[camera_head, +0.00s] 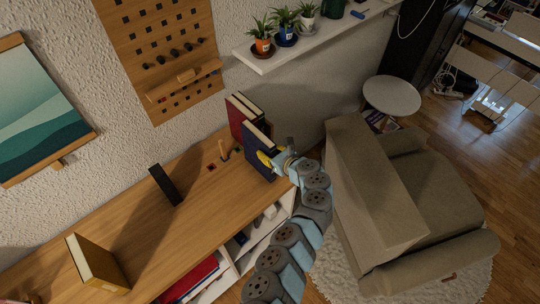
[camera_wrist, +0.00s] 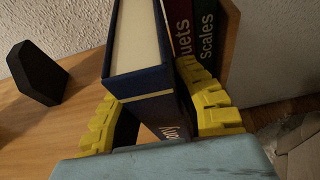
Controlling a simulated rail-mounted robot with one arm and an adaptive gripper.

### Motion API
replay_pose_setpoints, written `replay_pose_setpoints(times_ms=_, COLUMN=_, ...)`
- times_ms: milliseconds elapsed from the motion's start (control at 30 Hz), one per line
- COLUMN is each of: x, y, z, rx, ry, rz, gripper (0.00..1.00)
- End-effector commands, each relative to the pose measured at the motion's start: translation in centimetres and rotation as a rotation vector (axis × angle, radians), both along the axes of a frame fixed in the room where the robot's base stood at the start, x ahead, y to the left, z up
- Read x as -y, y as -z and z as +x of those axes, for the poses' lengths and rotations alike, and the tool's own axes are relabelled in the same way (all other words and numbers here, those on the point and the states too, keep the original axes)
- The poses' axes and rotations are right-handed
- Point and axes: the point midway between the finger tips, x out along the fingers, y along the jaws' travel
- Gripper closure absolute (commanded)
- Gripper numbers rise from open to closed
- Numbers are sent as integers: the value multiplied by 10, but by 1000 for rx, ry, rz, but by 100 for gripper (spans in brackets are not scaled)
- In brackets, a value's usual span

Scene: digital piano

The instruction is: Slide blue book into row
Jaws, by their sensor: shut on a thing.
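The blue book (camera_head: 256,139) stands upright near the right end of the wooden cabinet top. My gripper (camera_head: 267,159) is shut on it, with a yellow finger showing at its near side. In the wrist view the blue book (camera_wrist: 141,82) sits between the two yellow fingers, its pale page block facing up. A dark red book (camera_wrist: 187,38) and a dark green book (camera_wrist: 206,30) stand to its right, with white lettering on their spines. The red book also shows behind the blue one in the head view (camera_head: 236,116). The blue book's lower edge is hidden by my gripper.
A wooden end piece (camera_wrist: 232,35) stands right of the green book. A black upright block (camera_head: 165,184) and a yellow-brown book (camera_head: 95,262) stand further left on the cabinet top (camera_head: 205,200). A shelf with potted plants (camera_head: 310,42) hangs above; an armchair (camera_head: 400,190) is at right.

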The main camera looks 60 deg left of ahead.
Motion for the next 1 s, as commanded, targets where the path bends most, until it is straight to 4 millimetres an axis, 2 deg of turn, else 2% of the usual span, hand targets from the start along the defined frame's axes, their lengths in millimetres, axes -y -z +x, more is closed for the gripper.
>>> replay_pose_setpoints(times_ms=600, x=-46, y=2, z=-15, rx=-2, ry=-4, rz=2, gripper=100)
replay_pose_setpoints(times_ms=1000, x=-58, y=-1, z=-18, rx=-1, ry=-1, rz=3, gripper=100)
